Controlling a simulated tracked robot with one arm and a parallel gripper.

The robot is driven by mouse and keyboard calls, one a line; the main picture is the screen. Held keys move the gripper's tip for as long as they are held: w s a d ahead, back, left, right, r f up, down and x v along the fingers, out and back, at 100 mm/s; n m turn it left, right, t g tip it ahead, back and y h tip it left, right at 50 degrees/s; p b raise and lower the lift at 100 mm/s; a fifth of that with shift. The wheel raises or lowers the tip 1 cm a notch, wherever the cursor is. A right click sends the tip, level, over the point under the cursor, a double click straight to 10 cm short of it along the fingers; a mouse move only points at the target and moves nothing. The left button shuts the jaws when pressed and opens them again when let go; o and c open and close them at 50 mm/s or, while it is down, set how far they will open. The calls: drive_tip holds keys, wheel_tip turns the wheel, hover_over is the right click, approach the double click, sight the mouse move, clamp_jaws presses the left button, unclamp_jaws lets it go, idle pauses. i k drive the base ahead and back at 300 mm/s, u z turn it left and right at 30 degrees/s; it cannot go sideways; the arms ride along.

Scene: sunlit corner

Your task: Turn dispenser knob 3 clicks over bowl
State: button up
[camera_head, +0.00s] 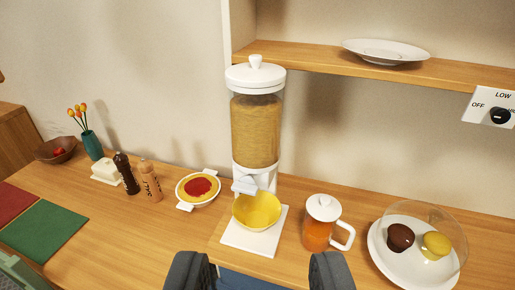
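The dispenser (255,130) stands upright on the wooden counter, with a white lid and a clear cylinder full of tan grain. Its white spout and knob (246,186) sit below the cylinder, on the front; the knob's exact outline is hard to make out. A yellow bowl (257,211) stands on the dispenser's white base (247,240), under the spout. My gripper (258,268) is at the bottom edge of the view, in front of the base. Its two dark fingers are wide apart with nothing between them, and it is clear of the dispenser.
A jug of orange drink (320,224) stands right of the base, and a domed plate of cakes (386,266) is farther right. A white-handled dish (198,188), pepper mills (127,173) and a butter dish (107,172) are left. A shelf (330,60) juts out above.

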sight(247, 185)
drive_tip(key=z, duration=1.15)
drive_tip(key=k, duration=0.7)
drive_tip(key=u, duration=0.6)
drive_tip(key=i, duration=1)
